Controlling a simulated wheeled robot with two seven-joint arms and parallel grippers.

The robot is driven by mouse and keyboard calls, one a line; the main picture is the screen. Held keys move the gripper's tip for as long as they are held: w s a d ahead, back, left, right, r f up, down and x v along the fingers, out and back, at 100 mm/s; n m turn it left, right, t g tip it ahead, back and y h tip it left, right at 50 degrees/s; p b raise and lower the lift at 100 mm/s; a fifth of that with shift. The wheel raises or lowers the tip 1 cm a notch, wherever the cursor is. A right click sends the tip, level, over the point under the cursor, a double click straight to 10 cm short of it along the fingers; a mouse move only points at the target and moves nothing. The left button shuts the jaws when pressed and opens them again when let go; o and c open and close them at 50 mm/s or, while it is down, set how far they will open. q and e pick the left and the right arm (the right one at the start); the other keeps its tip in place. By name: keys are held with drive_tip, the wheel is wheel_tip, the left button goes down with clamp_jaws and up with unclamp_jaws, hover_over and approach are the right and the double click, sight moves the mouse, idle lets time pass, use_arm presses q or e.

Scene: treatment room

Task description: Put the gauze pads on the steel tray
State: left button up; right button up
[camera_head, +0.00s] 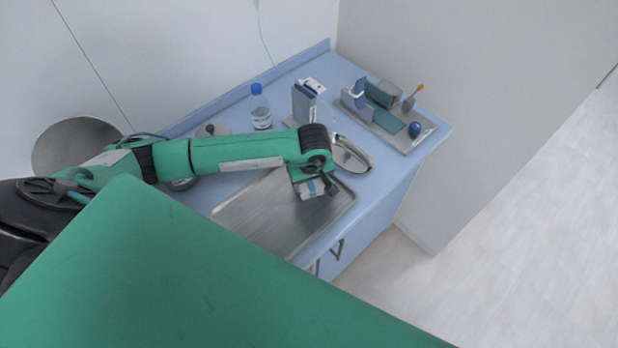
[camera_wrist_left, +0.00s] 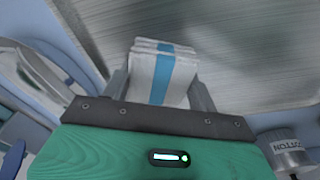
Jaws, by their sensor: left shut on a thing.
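The gauze pads (camera_wrist_left: 158,72) are a white stack with a blue band. My left gripper (camera_head: 318,190) is shut on them, with a finger on each side of the stack in the left wrist view. The gauze pads also show below the gripper in the head view (camera_head: 311,188), partly hidden by it. The steel tray (camera_head: 262,215) is a wide, shallow brushed-metal tray on the blue counter. The gripper and the pads are over its right part. I cannot tell whether the pads touch the tray. My right gripper is not in view.
A kidney dish (camera_head: 352,155) lies right behind the tray. A bottle with a blue cap (camera_head: 260,108) and a blue box (camera_head: 304,103) stand at the back. A second tray (camera_head: 420,131) with several items is at the right. A large green surface fills the lower foreground.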

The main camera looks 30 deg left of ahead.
sight(311, 185)
use_arm(q)
drive_tip(key=shift+f, duration=0.15)
drive_tip(key=o, duration=0.9)
drive_tip(key=shift+o, duration=0.2)
drive_tip(key=shift+r, duration=0.35)
wheel_tip(311, 185, up, 12)
drive_tip(key=s+d+b, duration=0.1)
drive_tip(key=b, duration=0.3)
drive_tip(key=shift+d+f+b, duration=0.2)
drive_tip(key=shift+b, duration=0.15)
drive_tip(key=shift+s, duration=0.1)
